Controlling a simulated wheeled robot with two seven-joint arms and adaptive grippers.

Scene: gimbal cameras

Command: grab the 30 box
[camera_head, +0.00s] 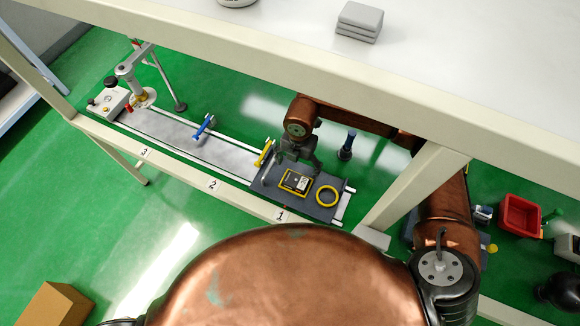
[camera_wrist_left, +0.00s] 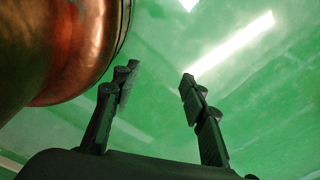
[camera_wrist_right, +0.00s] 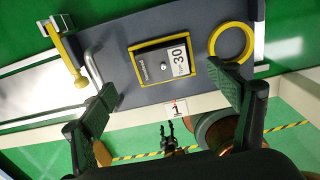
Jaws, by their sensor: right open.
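The 30 box (camera_head: 297,181) is a small black box with a white label. It sits inside a yellow square frame (camera_wrist_right: 136,80) on a dark grey plate (camera_head: 265,180). My right gripper (camera_head: 300,162) is open and empty above the plate, close to the box. In the right wrist view its fingers (camera_wrist_right: 165,98) stand wide apart, with the box beyond and between them. My left gripper (camera_wrist_left: 156,80) is open and empty over green floor, away from the box.
A yellow ring (camera_wrist_right: 232,42) lies beside the box. A white beam with numbers (camera_head: 212,185) runs along the near edge. A white shelf (camera_head: 440,60) overhangs the arm.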

